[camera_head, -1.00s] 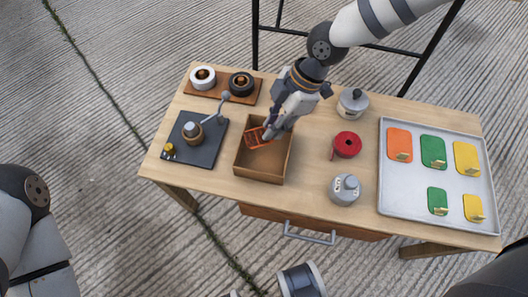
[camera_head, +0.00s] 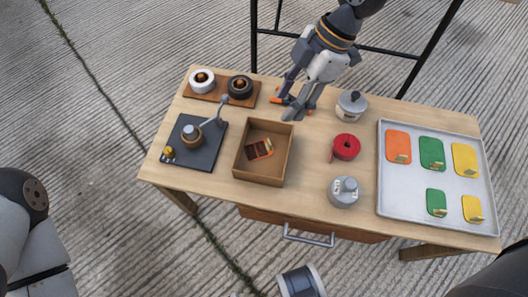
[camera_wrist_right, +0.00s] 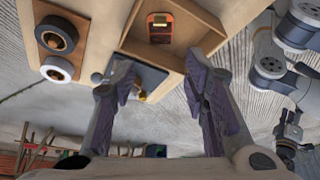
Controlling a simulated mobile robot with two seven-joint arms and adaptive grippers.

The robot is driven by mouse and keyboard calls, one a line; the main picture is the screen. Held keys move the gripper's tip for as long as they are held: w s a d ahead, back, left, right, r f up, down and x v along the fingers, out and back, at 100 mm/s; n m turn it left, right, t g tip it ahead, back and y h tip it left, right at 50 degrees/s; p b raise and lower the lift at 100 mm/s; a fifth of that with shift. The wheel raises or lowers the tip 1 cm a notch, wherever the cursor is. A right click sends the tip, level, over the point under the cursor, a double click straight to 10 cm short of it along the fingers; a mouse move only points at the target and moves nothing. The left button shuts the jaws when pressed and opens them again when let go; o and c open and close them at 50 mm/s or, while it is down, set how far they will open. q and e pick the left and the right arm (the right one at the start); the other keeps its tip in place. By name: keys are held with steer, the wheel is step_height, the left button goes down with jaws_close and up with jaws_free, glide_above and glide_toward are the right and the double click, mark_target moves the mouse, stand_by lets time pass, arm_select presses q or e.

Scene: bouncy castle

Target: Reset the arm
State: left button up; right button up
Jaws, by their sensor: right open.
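My right gripper (camera_head: 288,107) is open and empty above the back middle of the table, behind and to the right of the brown open box. Its spread fingers (camera_wrist_right: 160,72) also show in the right wrist view with nothing between them. An orange and dark brown piece (camera_head: 260,149) lies inside the box (camera_head: 263,176), apart from the gripper. The piece also shows in the right wrist view (camera_wrist_right: 160,28). Part of my left arm shows at the left edge of the head view, but its gripper is not visible.
A dark board (camera_head: 195,155) with a lever device stands left of the box. An orange item (camera_head: 276,100) is partly hidden by the gripper. A grey pot (camera_head: 352,103), red round container (camera_head: 346,147), grey canister (camera_head: 343,192) and tray (camera_head: 400,205) of coloured tags stand right.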

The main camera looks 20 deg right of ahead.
steer(key=shift+v, duration=1.3)
